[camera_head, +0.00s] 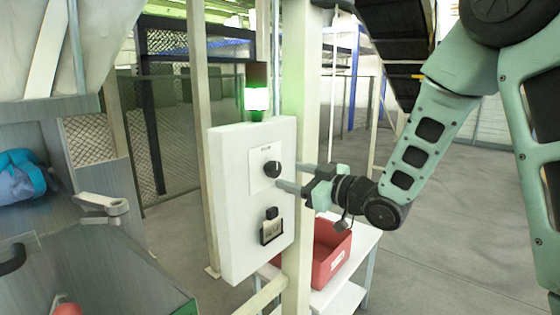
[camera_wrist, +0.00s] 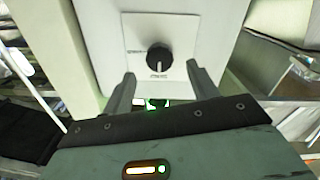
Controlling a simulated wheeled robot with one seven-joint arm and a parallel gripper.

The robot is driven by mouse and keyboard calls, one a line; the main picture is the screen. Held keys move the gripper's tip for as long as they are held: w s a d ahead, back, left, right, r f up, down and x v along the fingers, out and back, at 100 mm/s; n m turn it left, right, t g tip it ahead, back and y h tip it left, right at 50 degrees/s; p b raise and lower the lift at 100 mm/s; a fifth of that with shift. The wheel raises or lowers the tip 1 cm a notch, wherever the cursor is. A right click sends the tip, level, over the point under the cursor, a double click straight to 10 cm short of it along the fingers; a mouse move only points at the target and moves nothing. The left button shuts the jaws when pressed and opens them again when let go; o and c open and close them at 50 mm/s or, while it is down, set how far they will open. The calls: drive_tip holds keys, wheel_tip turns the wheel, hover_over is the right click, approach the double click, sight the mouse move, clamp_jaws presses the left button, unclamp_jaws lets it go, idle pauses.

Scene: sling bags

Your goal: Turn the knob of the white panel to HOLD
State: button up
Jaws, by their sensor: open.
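The white panel (camera_head: 232,200) is mounted upright on a pale post, and its white face also fills the upper middle of the wrist view (camera_wrist: 215,15). Its black knob (camera_head: 272,169) sits on a square white label plate. In the wrist view the knob (camera_wrist: 159,58) has a white pointer line directed toward the bottom of the picture; the small lettering around it is too blurred to read. My gripper (camera_head: 292,177) is open in front of the panel at knob height. In the wrist view its two fingers (camera_wrist: 159,85) stand apart, one on each side of the knob, touching nothing visible.
A black device (camera_head: 271,230) is fixed on the panel below the knob. A lit green-and-white stack light (camera_head: 257,98) stands above the panel. A red bin (camera_head: 330,255) sits on a white table behind it. A blue bag (camera_head: 18,178) lies at far left. Open floor is at right.

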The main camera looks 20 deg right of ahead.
sight(277, 170)
drive_tip(key=p+x, duration=0.1)
drive_tip(key=x, duration=0.4)
drive_tip(key=c, duration=1)
